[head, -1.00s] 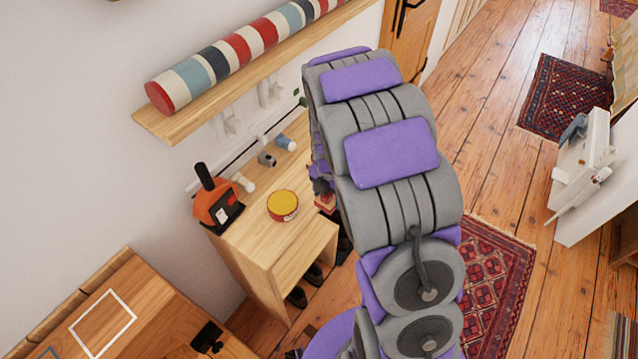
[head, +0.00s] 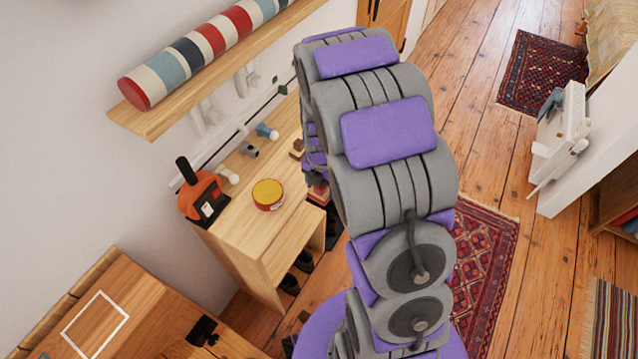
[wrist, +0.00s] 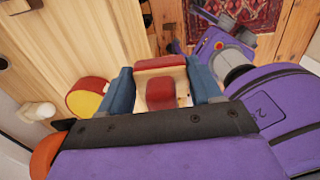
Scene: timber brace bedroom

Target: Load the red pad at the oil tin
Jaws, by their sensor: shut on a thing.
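My gripper (wrist: 162,84) is shut on a red pad (wrist: 160,94), a small block with red faces and pale wood, held between the two blue fingers in the wrist view. In the head view a red and pale block, apparently this pad (head: 318,192), shows at the right edge of the cabinet top, partly hidden by my arm. A round tin with a yellow lid and red side (head: 268,194), seemingly the oil tin, stands on the cabinet left of my gripper. The tin (wrist: 88,98) also shows in the wrist view, left of the fingers and apart from them.
The wooden cabinet (head: 240,225) also holds an orange and black tool (head: 203,195), small grey and white fittings (head: 250,149) and a brown block (head: 297,150). A shelf (head: 150,122) with a striped roll (head: 200,50) overhangs the back. Bare top surrounds the tin.

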